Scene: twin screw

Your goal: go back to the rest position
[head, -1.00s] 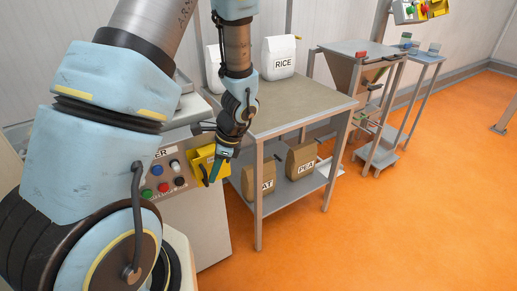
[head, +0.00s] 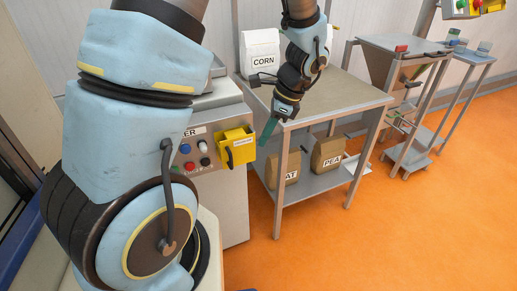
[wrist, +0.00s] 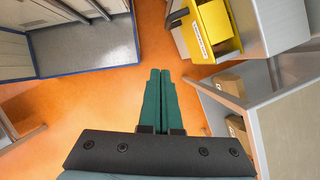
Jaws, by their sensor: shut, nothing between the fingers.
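My gripper (head: 269,131) is in the head view, in front of the left end of the metal table and to the right of the yellow box on the control cabinet. Its green fingers point down and hold nothing. In the wrist view my gripper (wrist: 160,73) shows its two green fingers side by side and shut, above the orange floor.
The metal table (head: 338,98) bears a CORN bag (head: 262,52); two brown bags, one marked PEA (head: 327,154), sit on its lower shelf. The yellow box (head: 237,147) is on the control cabinet (head: 222,200). Open orange floor (head: 400,230) lies in front.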

